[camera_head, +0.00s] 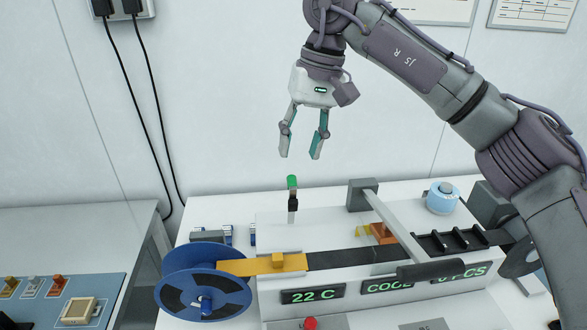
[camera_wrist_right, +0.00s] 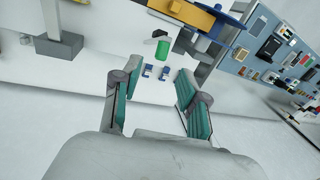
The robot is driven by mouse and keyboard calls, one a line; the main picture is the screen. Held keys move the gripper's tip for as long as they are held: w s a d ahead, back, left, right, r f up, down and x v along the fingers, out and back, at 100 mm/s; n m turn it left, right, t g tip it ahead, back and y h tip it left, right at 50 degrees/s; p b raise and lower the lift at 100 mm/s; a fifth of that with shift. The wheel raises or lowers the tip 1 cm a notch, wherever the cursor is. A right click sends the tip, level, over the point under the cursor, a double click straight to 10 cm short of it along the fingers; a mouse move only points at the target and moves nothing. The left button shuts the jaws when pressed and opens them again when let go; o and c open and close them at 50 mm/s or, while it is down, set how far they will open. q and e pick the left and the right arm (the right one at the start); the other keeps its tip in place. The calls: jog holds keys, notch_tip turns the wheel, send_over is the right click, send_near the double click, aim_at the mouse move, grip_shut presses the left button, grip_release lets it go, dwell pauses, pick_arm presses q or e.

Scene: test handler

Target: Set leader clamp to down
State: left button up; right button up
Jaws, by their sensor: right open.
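A small upright lever with a green tip (camera_head: 292,183) and dark stem stands on the white machine, behind the yellow leader strip (camera_head: 238,267). It looks like the leader clamp's handle, but I cannot be sure. In the right wrist view the green tip (camera_wrist_right: 162,48) shows beyond and between the open fingers (camera_wrist_right: 158,68). My left gripper is not in view.
A blue reel (camera_head: 175,262) stands at the machine's left. A grey bar (camera_head: 395,228) on a post crosses the track to the right. A light-blue roll (camera_head: 442,200) stands behind. A blue board (camera_head: 60,298) with parts lies at lower left. The wall is behind.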

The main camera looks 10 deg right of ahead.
aim_at(291, 204)
jog(key=p+x, duration=0.1)
jog(key=x, duration=0.5)
jog(key=shift+r, duration=0.1)
jog(key=shift+a, duration=0.1)
grip_shut()
